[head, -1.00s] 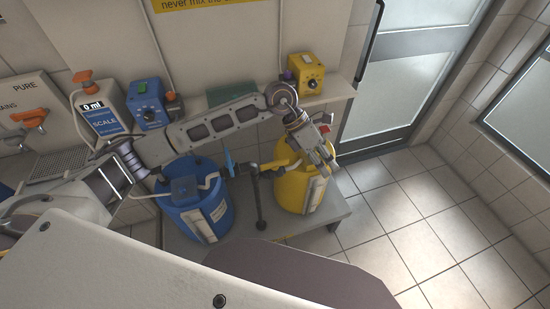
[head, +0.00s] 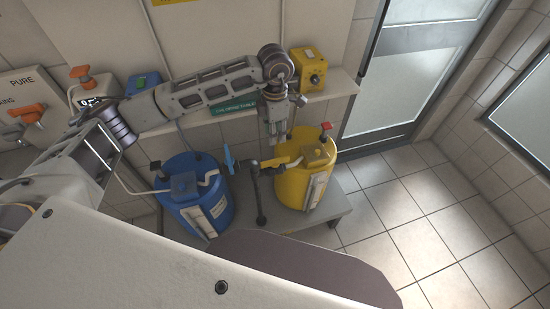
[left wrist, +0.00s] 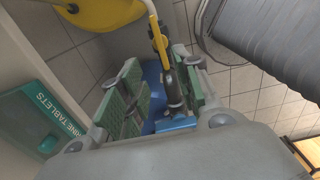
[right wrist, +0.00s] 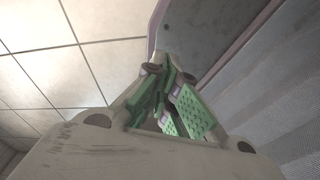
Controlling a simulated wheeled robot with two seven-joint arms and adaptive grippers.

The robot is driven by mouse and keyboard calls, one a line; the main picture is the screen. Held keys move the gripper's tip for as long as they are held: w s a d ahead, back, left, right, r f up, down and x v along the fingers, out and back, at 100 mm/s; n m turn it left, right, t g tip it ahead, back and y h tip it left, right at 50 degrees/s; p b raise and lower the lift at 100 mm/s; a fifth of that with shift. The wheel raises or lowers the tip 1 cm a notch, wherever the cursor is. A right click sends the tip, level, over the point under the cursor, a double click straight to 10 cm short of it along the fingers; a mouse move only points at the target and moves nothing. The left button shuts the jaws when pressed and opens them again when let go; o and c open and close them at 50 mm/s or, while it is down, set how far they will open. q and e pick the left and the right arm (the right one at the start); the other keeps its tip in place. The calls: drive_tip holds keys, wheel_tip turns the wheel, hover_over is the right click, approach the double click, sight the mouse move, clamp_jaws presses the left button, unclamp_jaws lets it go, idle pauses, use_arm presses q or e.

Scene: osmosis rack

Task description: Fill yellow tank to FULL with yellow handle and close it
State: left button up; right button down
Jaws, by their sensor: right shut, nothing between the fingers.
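The yellow tank (head: 295,192) stands at the right end of the low grey platform. The yellow handle (head: 281,161) sits on the dark pipe at the tank's left side. My left gripper (head: 273,138) hangs just above and behind this handle, fingers pointing down. In the left wrist view its green-padded fingers (left wrist: 155,92) are apart, with the dark pipe and a yellow bar (left wrist: 157,38) seen in and beyond the gap; I see no grip on them. The yellow tank (left wrist: 103,12) shows at the top there. My right gripper (right wrist: 168,98) is shut and empty, outside the head view.
The blue tank (head: 190,188) and blue handle (head: 229,159) are left of the yellow one. A yellow control box (head: 308,68) and a green chlorine tablets box (head: 228,108) are on the wall shelf behind. Open tiled floor (head: 415,215) lies to the right.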

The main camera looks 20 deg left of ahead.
sight(275, 162)
use_arm(q)
drive_tip(key=shift+f, duration=0.1)
